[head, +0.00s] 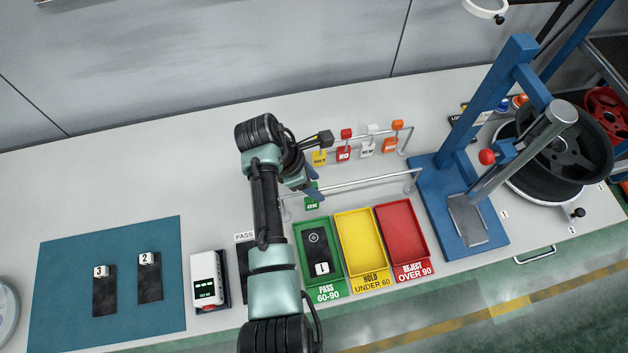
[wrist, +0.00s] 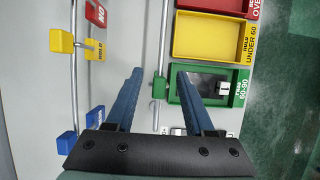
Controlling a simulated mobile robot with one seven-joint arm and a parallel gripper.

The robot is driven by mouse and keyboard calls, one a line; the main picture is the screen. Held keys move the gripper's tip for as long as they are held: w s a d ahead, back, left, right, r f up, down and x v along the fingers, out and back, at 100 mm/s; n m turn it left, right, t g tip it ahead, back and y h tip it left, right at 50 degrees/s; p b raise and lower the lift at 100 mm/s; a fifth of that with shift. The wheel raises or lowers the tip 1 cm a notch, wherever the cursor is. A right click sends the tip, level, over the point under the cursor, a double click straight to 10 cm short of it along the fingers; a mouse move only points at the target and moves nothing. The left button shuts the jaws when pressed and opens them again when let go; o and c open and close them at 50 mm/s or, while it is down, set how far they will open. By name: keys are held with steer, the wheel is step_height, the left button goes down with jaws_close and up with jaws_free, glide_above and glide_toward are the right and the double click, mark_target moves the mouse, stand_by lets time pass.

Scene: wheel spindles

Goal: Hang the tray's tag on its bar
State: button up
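A green OK tag (head: 312,203) hangs at the left end of the front bar (head: 360,183), behind the green tray. In the wrist view the tag's green head (wrist: 158,88) sits on the bar (wrist: 159,45), between my gripper's two fingers. My gripper (wrist: 160,73) is open, and there is a gap on both sides of the green head. In the head view my arm hides most of the gripper. The green tray (head: 338,287), labelled PASS 60-90, holds a dark part numbered 1 (head: 316,252). The yellow tray (head: 360,243) and red tray (head: 405,230) are empty.
The back bar (head: 355,139) carries yellow, red, white and orange tags. A blue tag (wrist: 67,144) there shows only in the wrist view. A blue press stand (head: 455,195) is at right. Parts 2 and 3 lie on a blue mat (head: 65,260) at left.

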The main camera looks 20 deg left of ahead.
steer(key=shift+r, duration=0.1)
steer(key=v, duration=1.3)
steer(key=shift+w, duration=0.1)
steer(key=w+d+r+m+t+y+b, duration=0.1)
steer(key=w+r+m+t+y+b, duration=0.35)
steer(key=w+r+m+t, duration=0.55)
steer(key=w+d+r+m+t+y+b, duration=0.1)
steer(key=w+d+r+m, duration=0.1)
steer(key=r, duration=0.5)
steer(key=w+d+r+m+t+b, duration=0.1)
steer(key=d+r+t, duration=0.15)
steer(key=r, duration=0.45)
steer(key=s+d+r+m+t+b, duration=0.1)
steer(key=s+d+r+m+t, duration=0.2)
steer(key=r, duration=0.4)
steer(key=s+d+r+m+t+h+b, duration=0.1)
steer(key=s+d+r+m+t, duration=0.3)
steer(key=s+r, duration=0.4)
steer(key=s+d+r+m+t+b, duration=0.1)
steer(key=s+d+r+m+t, duration=0.3)
steer(key=r, duration=0.3)
steer(key=shift+s+d+r+m+h, duration=0.35)
steer(key=shift+s+r+m, duration=0.05)
steer(key=shift+s, duration=0.35)
